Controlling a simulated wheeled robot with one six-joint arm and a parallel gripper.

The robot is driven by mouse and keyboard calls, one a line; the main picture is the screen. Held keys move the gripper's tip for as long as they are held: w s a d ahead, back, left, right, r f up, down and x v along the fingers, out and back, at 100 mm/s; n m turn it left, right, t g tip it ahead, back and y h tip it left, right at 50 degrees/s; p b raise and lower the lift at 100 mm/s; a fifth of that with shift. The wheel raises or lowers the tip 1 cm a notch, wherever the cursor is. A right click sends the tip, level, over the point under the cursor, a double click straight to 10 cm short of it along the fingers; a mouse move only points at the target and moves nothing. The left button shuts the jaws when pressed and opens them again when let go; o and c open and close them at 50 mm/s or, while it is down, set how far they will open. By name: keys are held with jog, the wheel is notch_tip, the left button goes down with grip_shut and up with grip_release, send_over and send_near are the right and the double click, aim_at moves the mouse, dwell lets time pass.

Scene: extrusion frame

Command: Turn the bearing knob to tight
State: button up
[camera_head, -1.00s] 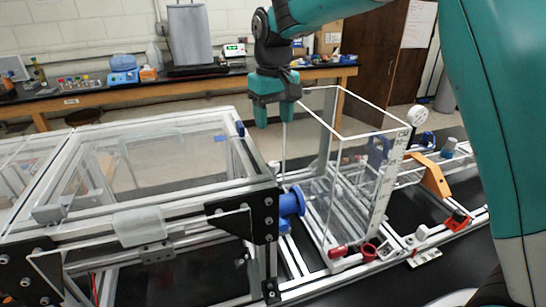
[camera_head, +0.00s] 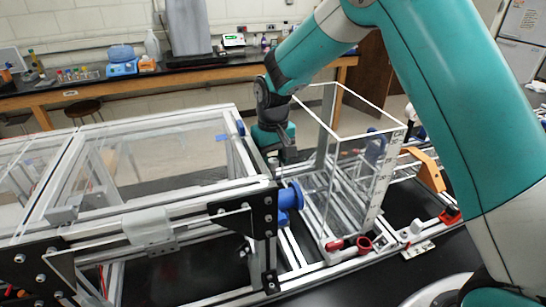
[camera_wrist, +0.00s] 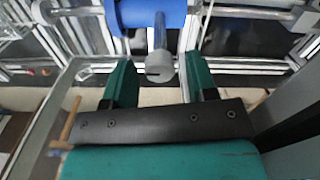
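The grey round knob (camera_wrist: 159,68) sits on the end of a short metal stem in the wrist view. The stem comes from a blue cylindrical part (camera_wrist: 150,13) at the top of that view. My gripper (camera_wrist: 160,76) has its two green fingers apart, one on each side of the knob, with gaps showing on both sides. In the head view my gripper (camera_head: 286,155) points down behind the frame's near corner, by the clear tank. A blue flanged part (camera_head: 290,197) is just below and nearer. The knob cannot be made out clearly there.
The clear open-top tank (camera_head: 350,165) stands close to the right of my gripper. A clear-panelled extrusion enclosure (camera_head: 130,180) is on the left, with black corner plates (camera_head: 258,218). A red knob (camera_head: 335,245) and orange bracket (camera_head: 428,168) are further right. A bench is behind.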

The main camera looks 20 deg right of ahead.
aim_at(273, 160)
jog(key=c, duration=0.8)
jog(key=shift+m+b, duration=0.35)
jog(key=shift+m, duration=1.15)
jog(key=o, duration=0.9)
jog(key=shift+o, duration=0.2)
jog(key=shift+r, duration=0.1)
notch_tip(273, 160, up, 17)
jog(key=b, duration=0.4)
jog(key=shift+r, duration=0.15)
